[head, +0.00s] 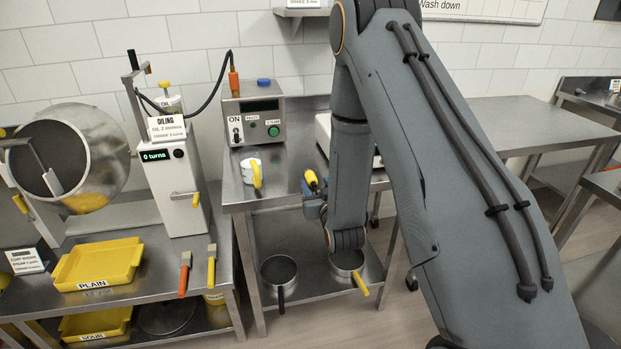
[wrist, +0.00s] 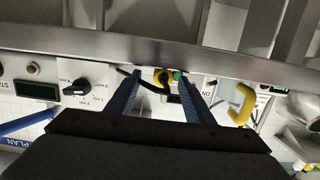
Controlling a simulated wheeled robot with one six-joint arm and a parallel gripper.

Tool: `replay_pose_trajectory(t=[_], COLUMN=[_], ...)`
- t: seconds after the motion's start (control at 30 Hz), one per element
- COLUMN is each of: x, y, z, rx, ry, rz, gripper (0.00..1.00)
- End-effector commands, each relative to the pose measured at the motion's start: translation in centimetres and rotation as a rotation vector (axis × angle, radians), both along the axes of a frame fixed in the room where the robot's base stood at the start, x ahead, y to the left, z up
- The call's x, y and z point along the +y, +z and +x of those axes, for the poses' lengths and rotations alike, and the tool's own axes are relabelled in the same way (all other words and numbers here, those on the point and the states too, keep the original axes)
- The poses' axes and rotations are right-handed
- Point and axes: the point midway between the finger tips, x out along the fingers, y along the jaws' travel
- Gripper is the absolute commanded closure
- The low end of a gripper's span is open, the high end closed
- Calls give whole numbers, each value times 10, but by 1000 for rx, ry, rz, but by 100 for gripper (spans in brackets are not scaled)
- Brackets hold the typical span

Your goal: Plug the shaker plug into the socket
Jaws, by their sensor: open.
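A small yellow plug-like piece with a dark part (head: 311,179), perhaps the shaker plug, shows at the front edge of the middle steel table, just above my gripper (head: 315,207). My arm hides much of this area. In the wrist view, my gripper (wrist: 163,100) is open, its two blue fingers apart. A yellow piece (wrist: 161,76) with a black part and a dark cable shows between the fingertips. I cannot tell whether they touch it. I cannot make out the shaker socket. A white appliance (head: 322,133) is mostly hidden behind my arm.
A steel control box (head: 253,117) with an orange plug (head: 233,81) on its cable stands on the middle table (head: 285,190). A yellow-handled cup (head: 249,172) sits in front. Two pans (head: 278,270) rest on the lower shelf. The right table (head: 500,117) is clear.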

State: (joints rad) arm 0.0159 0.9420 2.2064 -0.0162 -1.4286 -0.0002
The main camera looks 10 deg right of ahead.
Motion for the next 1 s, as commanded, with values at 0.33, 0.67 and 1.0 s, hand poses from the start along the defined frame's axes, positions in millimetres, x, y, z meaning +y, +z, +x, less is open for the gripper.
replay_pose_trajectory(t=[0.33, 0.67, 1.0], x=[5, 4, 4], y=[-1, -4, -4], z=[43, 54, 54], rx=[0, 1, 0], ry=[0, 0, 0], rz=[0, 0, 0], gripper=[52, 52, 97])
